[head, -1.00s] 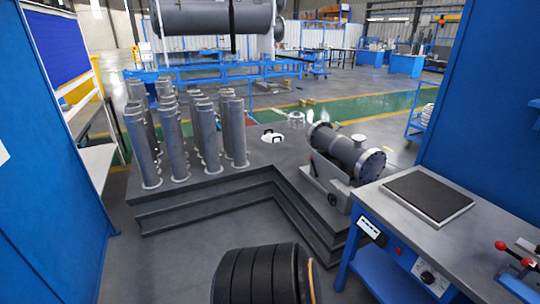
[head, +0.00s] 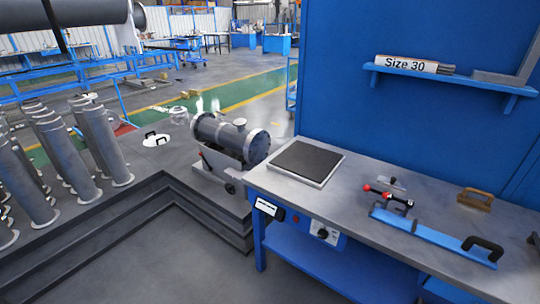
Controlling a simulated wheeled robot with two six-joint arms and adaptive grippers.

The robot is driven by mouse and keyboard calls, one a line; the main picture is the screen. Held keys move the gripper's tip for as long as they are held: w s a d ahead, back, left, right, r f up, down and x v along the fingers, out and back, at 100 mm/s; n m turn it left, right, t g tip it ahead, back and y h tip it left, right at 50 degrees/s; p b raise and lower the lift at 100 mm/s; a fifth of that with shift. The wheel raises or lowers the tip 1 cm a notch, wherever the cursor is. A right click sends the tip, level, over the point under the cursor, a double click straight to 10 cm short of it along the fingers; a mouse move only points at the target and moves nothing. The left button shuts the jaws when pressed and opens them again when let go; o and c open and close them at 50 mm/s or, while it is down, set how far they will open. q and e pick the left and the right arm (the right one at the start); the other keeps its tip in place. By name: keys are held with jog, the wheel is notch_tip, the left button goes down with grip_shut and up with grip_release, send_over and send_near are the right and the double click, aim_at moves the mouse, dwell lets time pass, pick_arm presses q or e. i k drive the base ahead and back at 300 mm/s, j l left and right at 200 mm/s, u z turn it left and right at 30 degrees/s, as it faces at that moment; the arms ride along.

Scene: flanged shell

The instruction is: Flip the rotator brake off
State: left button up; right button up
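The grey flanged shell (head: 222,138) lies level on a rotator stand (head: 222,168) on the dark stepped platform, left of the workbench. It has a bright flange at each end and a short nozzle on top. A small red-tipped lever (head: 201,153) shows at the left end of the stand; it may be the brake, and its setting is too small to tell. Neither of my grippers is in view.
A steel-topped workbench (head: 350,210) carries a black pad (head: 307,161), a red-knobbed tool (head: 388,194) and a blue bar with a black handle (head: 430,235). Grey pipes (head: 60,155) stand at left. Open floor (head: 180,260) lies before the platform.

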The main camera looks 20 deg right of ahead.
aim_at(200, 154)
jog(key=i+j+z, duration=0.25)
jog(key=i+j, duration=2.75)
